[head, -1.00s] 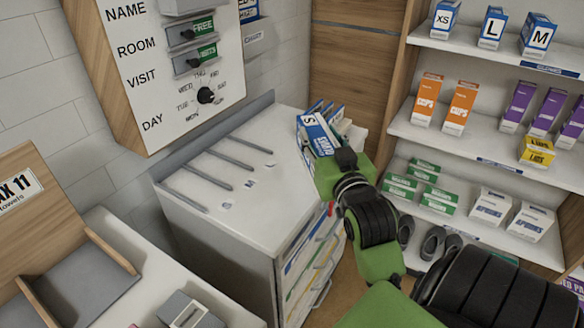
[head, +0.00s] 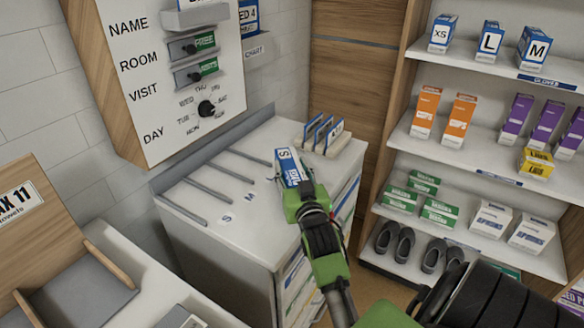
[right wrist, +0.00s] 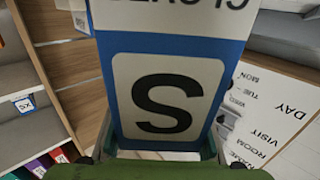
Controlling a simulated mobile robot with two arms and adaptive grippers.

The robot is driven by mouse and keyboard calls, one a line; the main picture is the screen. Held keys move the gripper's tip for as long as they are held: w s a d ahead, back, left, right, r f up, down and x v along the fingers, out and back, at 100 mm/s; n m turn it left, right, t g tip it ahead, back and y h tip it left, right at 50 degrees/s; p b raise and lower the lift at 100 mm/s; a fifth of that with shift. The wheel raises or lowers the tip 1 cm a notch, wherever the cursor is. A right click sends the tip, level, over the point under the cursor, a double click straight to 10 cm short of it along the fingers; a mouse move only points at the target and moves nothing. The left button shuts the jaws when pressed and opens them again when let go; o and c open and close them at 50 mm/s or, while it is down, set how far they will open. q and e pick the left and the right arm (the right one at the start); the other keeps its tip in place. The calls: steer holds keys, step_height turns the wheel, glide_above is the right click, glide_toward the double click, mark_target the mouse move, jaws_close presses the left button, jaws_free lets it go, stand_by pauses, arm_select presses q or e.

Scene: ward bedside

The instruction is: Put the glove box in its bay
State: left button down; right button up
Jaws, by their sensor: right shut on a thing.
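My right gripper (head: 297,190) is shut on a blue and white glove box (head: 286,163) marked S. The S face also fills the middle of the right wrist view (right wrist: 165,100). The box is above the right part of the white cabinet top (head: 262,222); a gap under it cannot be made out. Grey divider bars (head: 210,192) on the top form the bays. An S label (head: 226,219) lies before the left bay and an M label (head: 250,197) before the one beside it. The bay area near the box is partly hidden. My left gripper is out of view.
A wooden rack (head: 322,142) with blue-edged cards stands at the cabinet's back right. A wall board (head: 160,75) rises behind the cabinet. Shelves (head: 500,70) with boxes stand at right. The bays left of the held box look empty.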

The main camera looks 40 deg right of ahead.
stand_by(0.3)
steer(key=o, duration=1.3)
steer(key=shift+f, duration=0.2)
steer(key=shift+c, duration=0.2)
steer(key=shift+o, duration=1)
steer(key=shift+s, duration=0.1)
steer(key=shift+r, duration=0.2)
